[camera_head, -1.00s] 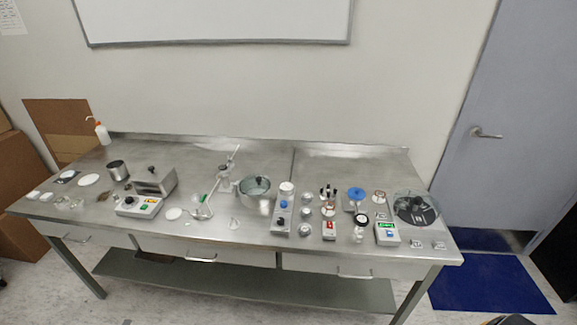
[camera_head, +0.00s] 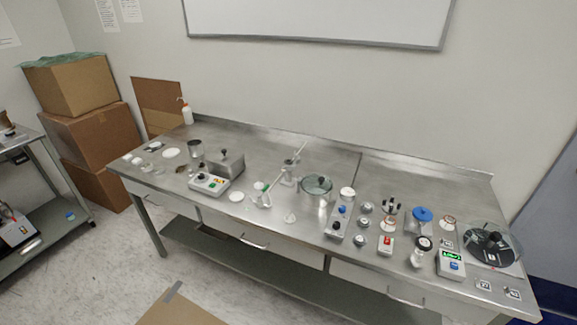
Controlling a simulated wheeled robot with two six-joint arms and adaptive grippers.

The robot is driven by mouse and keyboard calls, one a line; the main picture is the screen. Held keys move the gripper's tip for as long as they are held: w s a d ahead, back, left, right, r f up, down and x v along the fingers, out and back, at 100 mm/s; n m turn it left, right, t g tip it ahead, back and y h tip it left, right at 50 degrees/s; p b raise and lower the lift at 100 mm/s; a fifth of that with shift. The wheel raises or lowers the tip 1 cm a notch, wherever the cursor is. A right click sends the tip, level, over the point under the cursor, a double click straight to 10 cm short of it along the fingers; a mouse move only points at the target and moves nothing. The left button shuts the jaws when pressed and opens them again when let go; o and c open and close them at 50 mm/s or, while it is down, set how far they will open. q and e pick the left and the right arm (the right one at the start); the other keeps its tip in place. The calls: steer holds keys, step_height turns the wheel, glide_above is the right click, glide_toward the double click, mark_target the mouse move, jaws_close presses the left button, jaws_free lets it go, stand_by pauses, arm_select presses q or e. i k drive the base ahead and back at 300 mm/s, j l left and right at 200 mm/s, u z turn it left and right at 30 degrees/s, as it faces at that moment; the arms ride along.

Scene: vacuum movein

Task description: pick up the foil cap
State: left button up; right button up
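I cannot pick out the foil cap for certain at this distance. On the steel bench (camera_head: 330,152) stand several small silvery round pieces, one of them a knob-like piece (camera_head: 361,240) right of the middle. A small pale cone-shaped piece (camera_head: 290,217) sits near the front edge. A glass-like pot (camera_head: 316,188) stands behind it. Neither of my grippers is in view.
A metal box device (camera_head: 226,166), a control box (camera_head: 209,184) and a dark round rotor-like device (camera_head: 490,247) stand on the bench. Cardboard boxes (camera_head: 90,140) are stacked at left beside a cart (camera_head: 45,155). Cardboard (camera_head: 180,308) lies on the floor in front.

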mark_target(258, 185)
steer(key=i+j+z, duration=0.25)
steer(key=i, duration=0.3)
steer(key=i+j+z, duration=0.3)
steer(key=i+j, duration=0.15)
